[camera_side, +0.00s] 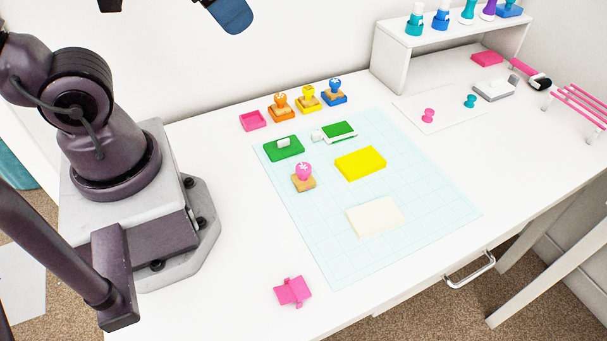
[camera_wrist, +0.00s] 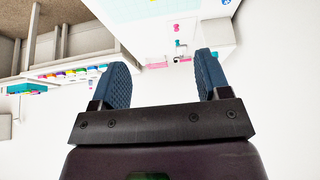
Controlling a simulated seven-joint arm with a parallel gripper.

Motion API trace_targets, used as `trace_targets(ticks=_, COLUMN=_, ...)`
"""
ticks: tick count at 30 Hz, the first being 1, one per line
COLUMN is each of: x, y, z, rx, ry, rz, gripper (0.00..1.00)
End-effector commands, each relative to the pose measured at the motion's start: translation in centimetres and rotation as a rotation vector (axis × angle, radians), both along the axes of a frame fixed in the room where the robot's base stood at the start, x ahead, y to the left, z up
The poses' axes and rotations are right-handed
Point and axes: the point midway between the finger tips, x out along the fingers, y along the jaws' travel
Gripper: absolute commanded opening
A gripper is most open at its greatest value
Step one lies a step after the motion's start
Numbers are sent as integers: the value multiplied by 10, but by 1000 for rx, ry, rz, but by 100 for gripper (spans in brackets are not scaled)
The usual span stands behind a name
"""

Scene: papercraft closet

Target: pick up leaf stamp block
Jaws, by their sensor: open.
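Several stamps with round knobs on wooden blocks stand on the white desk: an orange stamp (camera_side: 281,107), a yellow stamp (camera_side: 308,98) and a blue stamp (camera_side: 335,92) in a row behind the mat. A pink-topped stamp (camera_side: 303,177) stands upright on the mat's left part. Their pale knob marks are too small to tell which one is the leaf. My gripper (camera_wrist: 160,65) is open and empty in the wrist view, its blue fingers apart. In the side view, part of it shows high at the top edge, well above the desk and apart from the stamps.
The pale blue grid mat (camera_side: 425,205) carries a green pad (camera_side: 283,149), another green piece (camera_side: 341,130), a yellow block (camera_side: 360,163) and a cream sheet (camera_side: 375,217). A pink tray (camera_side: 252,120) lies behind-left. A white shelf (camera_side: 393,66) stands at the back right. The front-left desk is mostly clear.

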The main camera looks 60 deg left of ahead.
Motion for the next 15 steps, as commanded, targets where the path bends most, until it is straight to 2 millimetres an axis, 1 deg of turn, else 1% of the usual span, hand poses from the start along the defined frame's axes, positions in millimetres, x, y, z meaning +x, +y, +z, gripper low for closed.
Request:
trace_targets(ticks=9, x=0, y=2, z=-1, rx=0, ry=3, rz=13, gripper=75)
trace_targets(ticks=11, x=2, y=6, z=-6, rx=2, ry=32, rz=33, gripper=75)
trace_targets(ticks=14, x=7, y=11, z=-24, rx=22, ry=125, rz=60, gripper=75)
trace_targets(ticks=15, x=10, y=14, z=-33, rx=42, ry=173, rz=64, gripper=75)
